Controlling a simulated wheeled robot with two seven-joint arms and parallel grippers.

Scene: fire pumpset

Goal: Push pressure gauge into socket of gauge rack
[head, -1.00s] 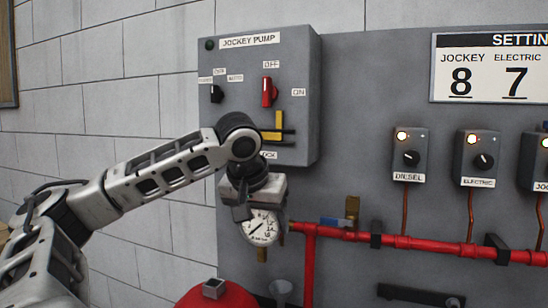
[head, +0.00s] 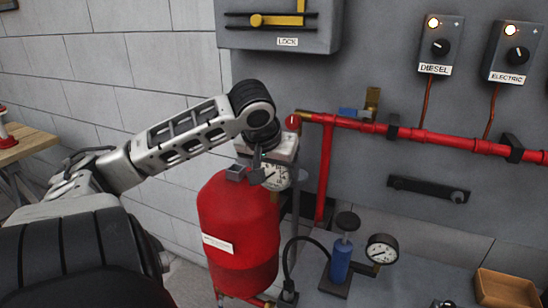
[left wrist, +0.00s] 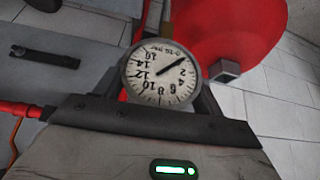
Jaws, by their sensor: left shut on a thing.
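The pressure gauge (head: 276,177), round with a white dial, is in my left gripper (head: 264,160), in front of the red tank's upper right edge. In the left wrist view the gauge (left wrist: 160,77) sits between the dark fingers of the left gripper (left wrist: 160,108), its dial toward the camera and its numerals upside down. A brass stem (left wrist: 165,27) shows beyond the dial. A black bar (head: 425,188) with a small knob is on the grey wall panel; I cannot tell whether it is the gauge rack. No socket is clearly visible. My right gripper is out of view.
The red tank (head: 236,235) stands close below the gripper. A red pipe (head: 435,138) runs along the panel to the right. A blue hand pump (head: 341,259) with another gauge (head: 382,249) stands at lower right, near a wooden tray (head: 503,290).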

